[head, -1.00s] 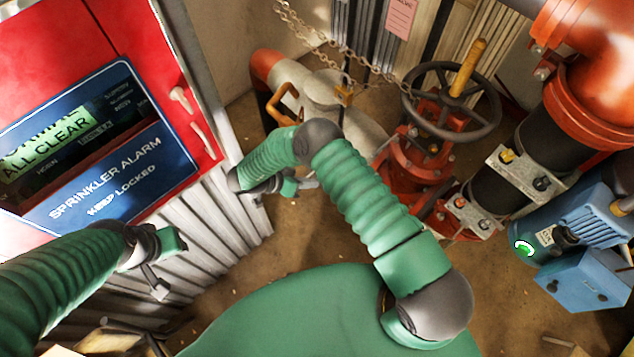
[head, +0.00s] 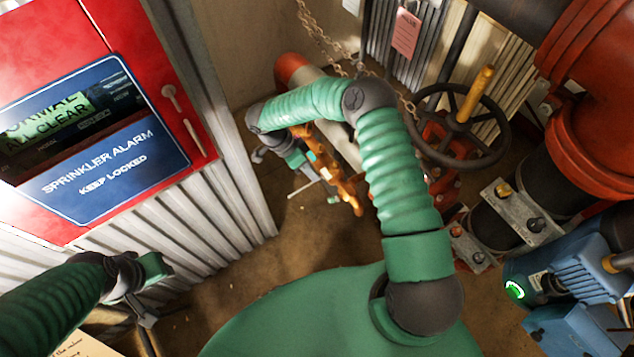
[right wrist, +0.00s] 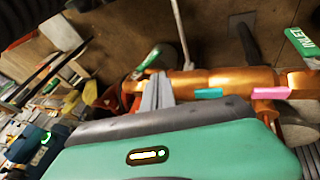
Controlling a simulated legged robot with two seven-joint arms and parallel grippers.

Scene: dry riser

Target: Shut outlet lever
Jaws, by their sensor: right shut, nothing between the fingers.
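An orange-brass pipe assembly (head: 335,170) stands beyond my right arm and crosses the right wrist view (right wrist: 205,80). In that view a green-handled lever (right wrist: 303,43) at the right edge carries lettering that seems to read INLET. Another green lever handle (right wrist: 148,57) is left of centre, near my fingers; I read no label on it. My right gripper (right wrist: 155,92) is shut and empty, its fingers close to the pipe; contact is unclear. It also shows in the head view (head: 312,172). My left gripper (head: 148,315) is at lower left, away from the pipe; its jaws are unclear.
The red sprinkler alarm cabinet (head: 150,55) is at left above corrugated metal. A valve handwheel (head: 455,150), large red pipework (head: 595,140) and a blue motor unit (head: 580,270) stand at right. A chain (head: 322,35) hangs behind. Brown floor shows between cabinet and arm.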

